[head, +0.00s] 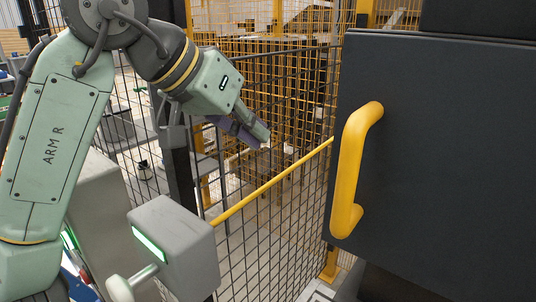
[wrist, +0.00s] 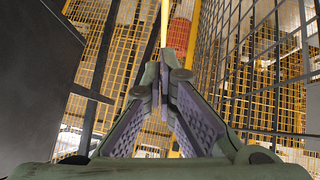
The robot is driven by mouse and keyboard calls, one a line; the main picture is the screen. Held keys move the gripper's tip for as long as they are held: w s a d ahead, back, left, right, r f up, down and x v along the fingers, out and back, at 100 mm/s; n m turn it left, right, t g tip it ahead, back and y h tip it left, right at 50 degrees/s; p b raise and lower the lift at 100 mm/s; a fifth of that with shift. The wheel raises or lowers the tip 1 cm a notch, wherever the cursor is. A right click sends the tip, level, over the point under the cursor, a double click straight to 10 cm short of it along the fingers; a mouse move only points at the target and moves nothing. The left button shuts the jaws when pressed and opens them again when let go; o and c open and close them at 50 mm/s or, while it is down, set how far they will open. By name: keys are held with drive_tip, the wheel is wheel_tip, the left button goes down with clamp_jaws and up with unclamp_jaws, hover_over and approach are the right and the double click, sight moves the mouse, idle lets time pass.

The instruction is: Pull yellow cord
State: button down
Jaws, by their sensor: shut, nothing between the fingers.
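The yellow cord (head: 270,183) runs taut and slanting in front of a mesh fence in the head view. Its lower left end meets a grey box (head: 185,235) with a lit green strip, and its upper right end reaches the edge of a dark panel. In the wrist view the cord (wrist: 164,25) shows as a thin yellow line just beyond the fingertips. My gripper (head: 264,138) is shut and empty, up and left of the cord's right half in the head view. In the wrist view its fingertips (wrist: 163,72) meet; I cannot tell whether they touch the cord.
A large dark panel (head: 450,180) with a thick yellow handle (head: 352,175) fills the right side. The mesh fence (head: 285,235) stands behind the cord, with a dark post (head: 181,165) at left. The space around the middle of the cord looks clear.

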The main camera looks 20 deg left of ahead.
sight(277, 179)
drive_tip(key=shift+w+d+f+p, duration=0.2)
drive_tip(key=shift+d+f, duration=0.1)
drive_tip(key=shift+f, duration=0.65)
drive_tip(key=shift+w+d+f+p, duration=0.2)
drive_tip(key=shift+d+f, duration=0.05)
drive_tip(key=shift+f, duration=0.7)
drive_tip(key=shift+w+d+f+p, duration=0.2)
drive_tip(key=shift+d+f, duration=0.1)
drive_tip(key=shift+f, duration=0.65)
